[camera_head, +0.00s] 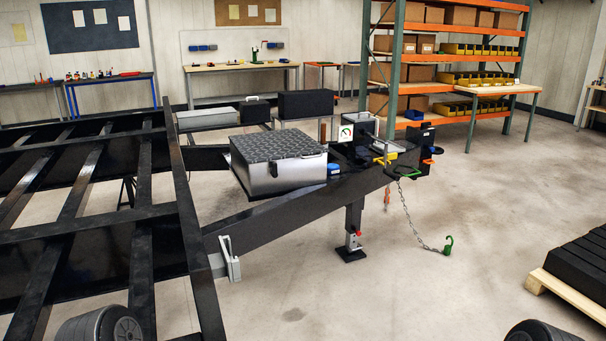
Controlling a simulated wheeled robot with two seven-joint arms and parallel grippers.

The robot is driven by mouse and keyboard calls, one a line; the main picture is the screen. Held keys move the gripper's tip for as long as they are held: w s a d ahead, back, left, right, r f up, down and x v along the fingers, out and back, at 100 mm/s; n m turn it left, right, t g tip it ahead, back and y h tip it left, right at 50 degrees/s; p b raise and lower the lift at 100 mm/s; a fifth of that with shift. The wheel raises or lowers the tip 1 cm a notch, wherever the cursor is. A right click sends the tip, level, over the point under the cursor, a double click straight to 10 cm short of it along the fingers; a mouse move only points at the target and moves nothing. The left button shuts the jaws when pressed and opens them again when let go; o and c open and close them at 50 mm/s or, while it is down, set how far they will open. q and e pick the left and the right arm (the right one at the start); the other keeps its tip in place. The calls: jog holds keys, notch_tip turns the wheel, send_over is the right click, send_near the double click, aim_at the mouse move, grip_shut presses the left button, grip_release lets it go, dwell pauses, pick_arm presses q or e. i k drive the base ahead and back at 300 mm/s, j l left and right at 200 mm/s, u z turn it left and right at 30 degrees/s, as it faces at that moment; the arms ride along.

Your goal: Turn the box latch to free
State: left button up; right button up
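A silver metal box (290,180) with a dark tread-plate lid (280,147) sits on the black trailer frame, near the tongue. The lid is down. A dark, small fitting (273,169) shows on the box's front face, and a thin bar lies along the lid's right edge. A small blue piece (333,169) is beside the box's right end. Which of these is the latch, and how it is turned, is too small to tell.
The black trailer frame (150,255) fills the left side. A chain (412,225) hangs from the tongue to a green hook (448,245) at the floor. A pallet with black blocks (580,265) stands at right. Open concrete floor lies in front of the tongue.

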aim_at(274, 173)
jog(key=i+l+u, duration=0.2)
jog(key=i, duration=0.2)
jog(key=i+l+u, duration=0.2)
jog(key=i, duration=0.15)
jog(key=i+l+z, duration=0.2)
jog(key=i+l, duration=0.15)
jog(key=i, duration=0.15)
jog(key=i+l+z, duration=0.15)
jog(key=i, duration=0.35)
jog(key=i+l+z, duration=0.2)
jog(key=i, duration=0.3)
jog(key=i+j+z, duration=0.2)
jog(key=i+j, duration=0.35)
